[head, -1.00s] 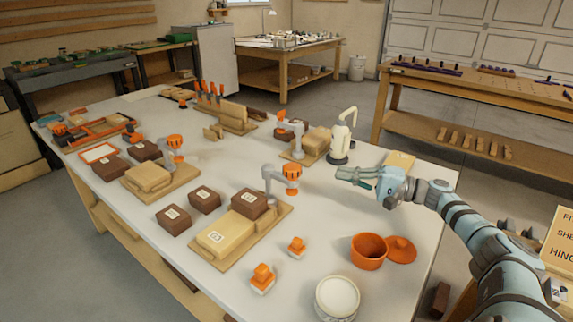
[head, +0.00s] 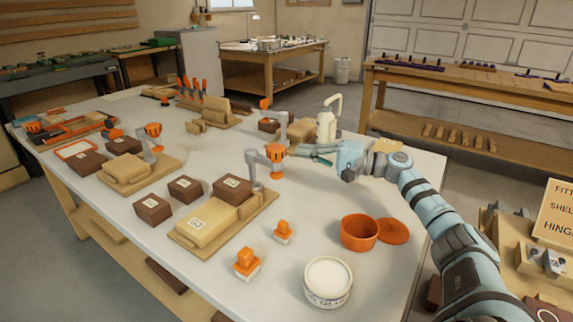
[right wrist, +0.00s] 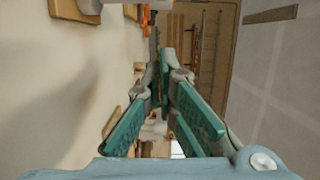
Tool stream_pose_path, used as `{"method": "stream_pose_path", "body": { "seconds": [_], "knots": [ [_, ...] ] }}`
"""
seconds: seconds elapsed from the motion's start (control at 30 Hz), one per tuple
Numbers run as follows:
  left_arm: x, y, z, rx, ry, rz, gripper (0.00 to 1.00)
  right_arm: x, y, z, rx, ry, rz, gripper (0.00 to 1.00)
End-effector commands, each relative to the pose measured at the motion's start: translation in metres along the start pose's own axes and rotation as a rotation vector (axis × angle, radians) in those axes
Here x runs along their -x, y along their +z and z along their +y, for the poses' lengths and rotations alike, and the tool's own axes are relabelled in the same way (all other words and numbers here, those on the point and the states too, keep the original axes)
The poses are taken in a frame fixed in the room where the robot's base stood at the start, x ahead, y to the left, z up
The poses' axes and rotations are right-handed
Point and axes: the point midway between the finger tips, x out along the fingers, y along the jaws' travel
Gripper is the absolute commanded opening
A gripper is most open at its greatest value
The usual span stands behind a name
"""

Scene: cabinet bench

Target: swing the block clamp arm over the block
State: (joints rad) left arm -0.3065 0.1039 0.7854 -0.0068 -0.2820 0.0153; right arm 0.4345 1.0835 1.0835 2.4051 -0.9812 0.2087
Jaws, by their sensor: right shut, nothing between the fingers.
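A grey clamp arm with an orange knob (head: 274,154) rises from the near wooden board (head: 271,203). That board carries a brown block (head: 232,188) and a longer pale block (head: 206,220), both with white labels. The clamp's knob end points right, away from the blocks. My right gripper (head: 298,151) is shut and empty, its fingertips just right of the orange knob; I cannot tell whether they touch it. In the right wrist view its green-padded fingers (right wrist: 160,75) come together at the tips. My left gripper is not in view.
Similar clamps stand behind (head: 283,120) and to the left (head: 151,142). A cream bottle (head: 326,126) stands behind my right gripper. An orange pot (head: 359,234), a white tub (head: 328,283) and two orange-topped pieces stand in front. The table's right front is partly clear.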

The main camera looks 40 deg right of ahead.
Motion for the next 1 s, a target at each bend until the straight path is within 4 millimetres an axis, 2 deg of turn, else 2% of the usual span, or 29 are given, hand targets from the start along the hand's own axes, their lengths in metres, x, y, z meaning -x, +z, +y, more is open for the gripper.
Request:
{"method": "stream_pose_path", "body": {
  "seconds": [0.1,0.17,0.3,0.43,0.83,1.0],
  "knots": [
    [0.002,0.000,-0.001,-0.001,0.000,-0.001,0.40,-0.024,0.000,-0.003,-0.001,-0.007,0.000,0.00],
    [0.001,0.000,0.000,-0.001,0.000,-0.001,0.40,-0.031,0.004,-0.001,0.002,0.001,-0.001,0.00],
    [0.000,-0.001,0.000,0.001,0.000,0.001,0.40,-0.035,0.026,0.001,0.003,0.006,-0.002,0.00],
    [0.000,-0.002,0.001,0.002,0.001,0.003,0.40,-0.037,0.036,0.000,0.001,0.003,-0.001,0.00],
    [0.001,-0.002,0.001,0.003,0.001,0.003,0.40,-0.038,0.039,-0.001,0.000,0.001,0.001,0.00],
    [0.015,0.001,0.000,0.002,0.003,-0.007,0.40,-0.046,0.042,-0.001,-0.007,0.010,0.022,0.00]
  ]
}}
